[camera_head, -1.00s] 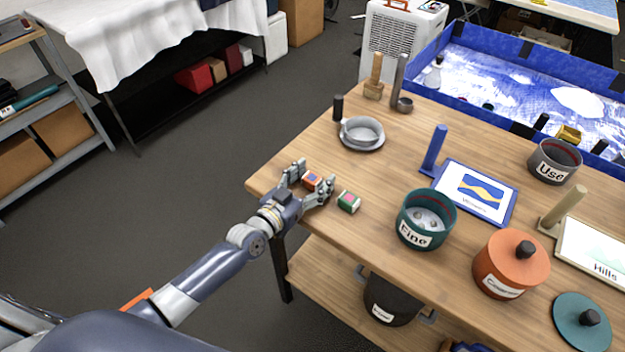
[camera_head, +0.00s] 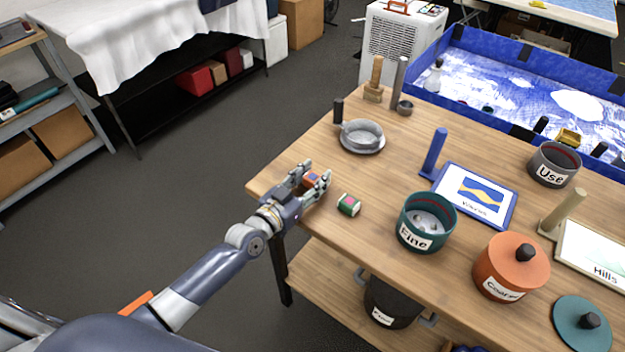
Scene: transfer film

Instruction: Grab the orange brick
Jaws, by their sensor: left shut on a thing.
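The orange brick (camera_head: 311,180) is a small block with a purple patch on its face, near the left edge of the wooden table (camera_head: 400,160). My left gripper (camera_head: 312,180) has its fingers around the brick and is shut on it. The fingers hide part of the brick's sides. I cannot tell whether the brick still touches the table. My right gripper is not in view.
A green and white brick (camera_head: 348,205) with a pink patch lies just right of the gripper. Table around the pan's front is clear.

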